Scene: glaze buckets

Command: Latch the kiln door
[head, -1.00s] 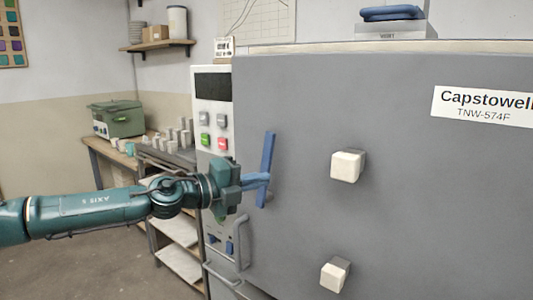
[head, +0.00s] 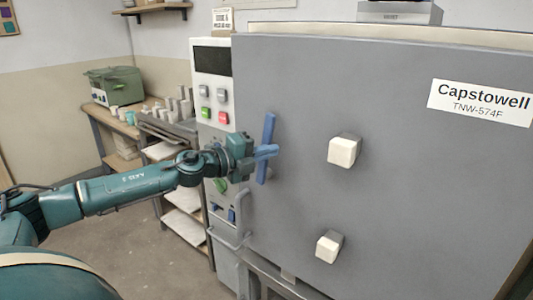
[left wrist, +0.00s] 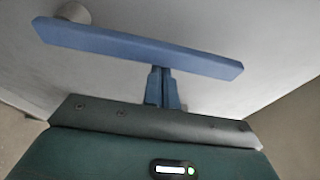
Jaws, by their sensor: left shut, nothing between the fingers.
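The grey kiln door (head: 400,190) fills the right of the head view and looks closed. Its long blue latch handle (head: 269,128) stands nearly upright, its top leaning slightly right, near the door's left edge. My left gripper (head: 272,151) is shut and empty, with its blue fingers crossing the handle's middle in the head view. In the left wrist view the handle (left wrist: 140,46) runs across above the closed fingertips (left wrist: 162,74). The gap there is too small to tell touching from apart. My right gripper is not in view.
A control panel (head: 211,95) with several buttons is left of the door. Two pale blocks (head: 342,151) (head: 327,247) stick out of the door. A grey grab bar (head: 243,217) is below the handle. A bench with a green box (head: 113,89) stands behind; floor at left is clear.

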